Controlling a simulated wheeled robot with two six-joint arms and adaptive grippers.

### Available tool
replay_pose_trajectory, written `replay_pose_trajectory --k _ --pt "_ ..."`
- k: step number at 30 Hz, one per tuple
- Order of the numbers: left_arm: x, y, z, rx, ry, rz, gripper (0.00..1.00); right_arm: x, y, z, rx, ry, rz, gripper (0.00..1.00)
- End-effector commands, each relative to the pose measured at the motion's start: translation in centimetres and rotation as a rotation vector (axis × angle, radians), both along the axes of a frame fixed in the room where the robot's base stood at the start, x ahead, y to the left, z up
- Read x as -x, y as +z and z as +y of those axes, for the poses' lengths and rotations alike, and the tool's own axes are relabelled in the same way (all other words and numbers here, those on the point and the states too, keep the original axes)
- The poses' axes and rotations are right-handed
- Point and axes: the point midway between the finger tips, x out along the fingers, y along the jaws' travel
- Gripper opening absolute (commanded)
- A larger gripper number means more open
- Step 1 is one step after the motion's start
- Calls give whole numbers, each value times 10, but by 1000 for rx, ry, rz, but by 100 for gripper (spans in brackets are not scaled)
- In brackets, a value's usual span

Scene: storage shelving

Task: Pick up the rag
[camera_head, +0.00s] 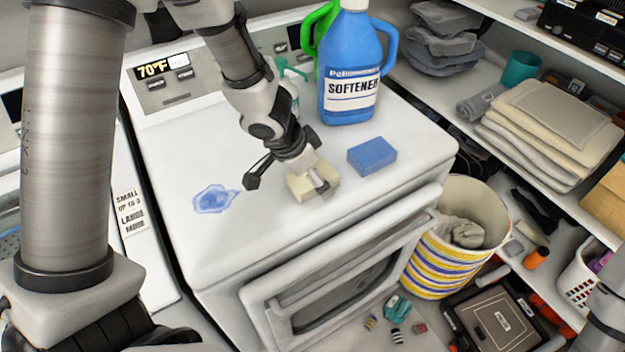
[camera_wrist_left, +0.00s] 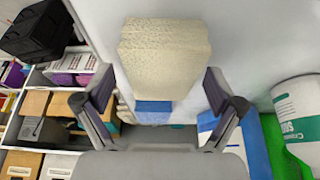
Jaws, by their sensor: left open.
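A cream, rough-textured, block-shaped piece (camera_head: 298,188), possibly the rag, lies on top of the white washer. My left gripper (camera_head: 288,180) is over it in the head view, partly hiding it. In the left wrist view the cream piece (camera_wrist_left: 165,60) lies ahead between the spread fingers of my left gripper (camera_wrist_left: 160,80), with gaps on both sides. The gripper is open and holds nothing. A crumpled grey-beige cloth (camera_head: 460,231) lies in the striped basket. My right gripper is not in view.
A blue sponge (camera_head: 372,155) lies right of the cream piece, and a blue spill (camera_head: 214,199) left of it. A blue softener bottle (camera_head: 350,70) stands behind. The striped basket (camera_head: 448,262) and shelves with folded cloths (camera_head: 560,115) are at the right.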

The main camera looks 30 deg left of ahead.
Motion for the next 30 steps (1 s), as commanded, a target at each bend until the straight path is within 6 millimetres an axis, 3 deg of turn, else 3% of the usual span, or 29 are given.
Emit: replay_pose_trajectory --k 16,17,21,25,26,30 --pt "0 -5 0 0 0 0 94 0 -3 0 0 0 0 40" --pt "0 -5 0 0 0 0 87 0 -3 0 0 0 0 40" --pt "0 -5 0 0 0 0 37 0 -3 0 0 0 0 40" --pt "0 -5 0 0 0 1 34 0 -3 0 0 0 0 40" --pt "0 -5 0 0 0 1 30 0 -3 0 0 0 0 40" --pt "0 -5 0 0 0 1 29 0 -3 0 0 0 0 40"
